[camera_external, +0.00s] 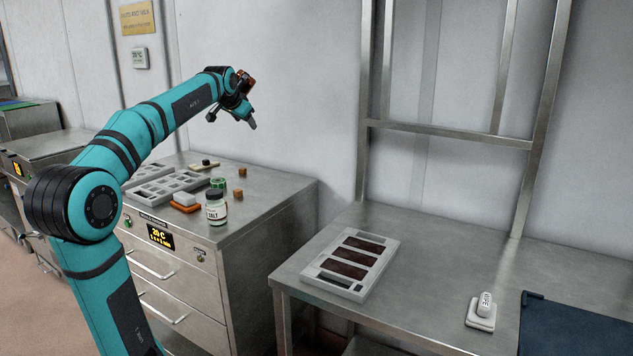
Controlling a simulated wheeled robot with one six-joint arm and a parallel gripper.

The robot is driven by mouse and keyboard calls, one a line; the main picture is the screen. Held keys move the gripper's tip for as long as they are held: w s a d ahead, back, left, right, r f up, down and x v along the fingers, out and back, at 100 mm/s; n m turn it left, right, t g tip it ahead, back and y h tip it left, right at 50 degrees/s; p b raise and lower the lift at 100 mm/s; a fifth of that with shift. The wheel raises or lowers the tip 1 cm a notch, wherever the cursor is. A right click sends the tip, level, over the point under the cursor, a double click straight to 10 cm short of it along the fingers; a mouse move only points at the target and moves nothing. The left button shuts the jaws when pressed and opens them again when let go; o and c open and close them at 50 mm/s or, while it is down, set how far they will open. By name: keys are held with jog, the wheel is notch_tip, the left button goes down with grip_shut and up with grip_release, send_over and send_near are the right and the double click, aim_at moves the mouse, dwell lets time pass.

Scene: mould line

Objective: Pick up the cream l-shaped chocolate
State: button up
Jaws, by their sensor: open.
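My gripper (250,121) is open, with nothing seen between its fingers. It hangs in the air above the back right of the steel cabinet, well clear of everything on it. A small flat cream piece (202,168) lies toward the back of the cabinet top, with a small dark item at it. It is too small to tell whether this is the cream l-shaped chocolate. No other clear cream l-shape shows.
Grey moulds (178,184) lie on the cabinet top (262,187) near an orange-and-white block (185,202), a salt jar (216,209), a green tin (218,183) and two small brown cubes (238,194). The right table holds a mould with dark bars (325,287).

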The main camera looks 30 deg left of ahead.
jog(key=w+a+f+g, duration=0.25)
jog(key=w+a, duration=0.35)
jog(key=a, duration=0.3)
jog(key=m+g+h, duration=0.1)
jog(key=g+h, duration=0.2)
jog(key=g, duration=0.3)
send_over(204, 161)
jog(key=f, duration=1.4)
jog(key=shift+w+a+f, duration=0.25)
jog(key=shift+f, duration=0.05)
jog(key=shift+s+a+f, duration=0.1)
jog(key=shift+a+f, duration=0.1)
jog(key=shift+f, duration=3.7)
jog(key=shift+c, duration=0.3)
